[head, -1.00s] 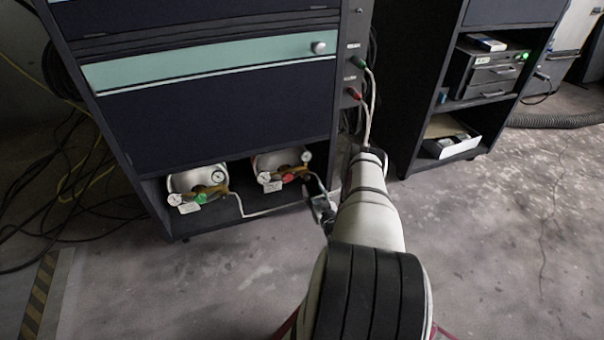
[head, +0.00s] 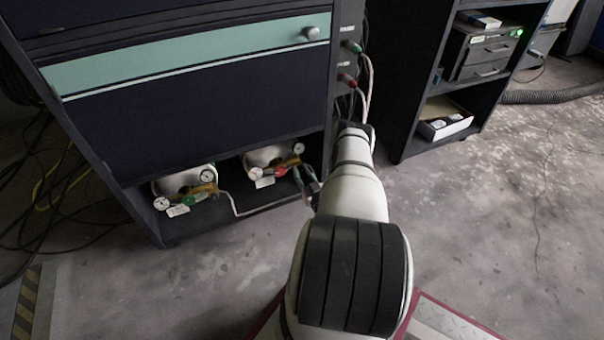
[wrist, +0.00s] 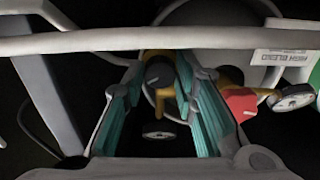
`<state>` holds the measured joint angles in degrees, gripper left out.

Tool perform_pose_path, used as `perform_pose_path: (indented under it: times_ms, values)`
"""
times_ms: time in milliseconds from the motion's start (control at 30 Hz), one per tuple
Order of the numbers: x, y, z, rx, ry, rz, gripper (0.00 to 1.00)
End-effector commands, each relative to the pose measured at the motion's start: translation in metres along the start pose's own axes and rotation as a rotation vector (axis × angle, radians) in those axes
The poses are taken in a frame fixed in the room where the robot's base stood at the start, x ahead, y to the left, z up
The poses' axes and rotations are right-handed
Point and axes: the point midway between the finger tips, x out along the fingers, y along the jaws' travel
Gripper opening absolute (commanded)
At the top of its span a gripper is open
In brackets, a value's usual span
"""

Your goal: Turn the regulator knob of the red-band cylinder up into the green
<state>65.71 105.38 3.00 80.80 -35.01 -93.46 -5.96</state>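The right-hand cylinder (head: 258,158) lies on the low shelf in the head view, with a red knob (head: 281,171) and gauges at its front; its band is hard to make out. My gripper (head: 310,188) is just right of its fittings, partly hidden by my arm. In the wrist view, my gripper (wrist: 159,85) has its two teal-padded fingers apart. A grey regulator knob (wrist: 158,75) on a brass body shows between the fingertips, with no clear contact. The red knob (wrist: 240,103) is outside the right finger, beside a gauge (wrist: 292,97). Another gauge (wrist: 158,135) shows below the grey knob; its reading is illegible.
A second cylinder (head: 180,182) with a green knob (head: 189,199) lies to the left on the same shelf. A pale hose (head: 245,211) runs along the shelf front. The cabinet panel (head: 200,110) is above. Floor in front is clear.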

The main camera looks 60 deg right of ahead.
Motion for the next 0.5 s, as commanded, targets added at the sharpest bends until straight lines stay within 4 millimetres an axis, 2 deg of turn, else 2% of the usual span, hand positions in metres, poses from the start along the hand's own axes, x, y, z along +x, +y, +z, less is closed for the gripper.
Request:
perform_pose_path:
  times_ms: [33,67,100,300,500]
  values:
    - [0.0001,0.0,0.0,0.0,0.0,0.0,0.08]
    - [0.0001,-0.0001,0.0,0.0,0.0,0.0,0.01]
    - [0.0001,-0.0001,0.0,0.0,0.0,0.0,0.0]
    - [0.0002,-0.0002,0.0001,0.032,0.0,0.0,0.0]
    - [-0.0001,-0.0003,0.0003,0.224,-0.001,0.0,0.0]
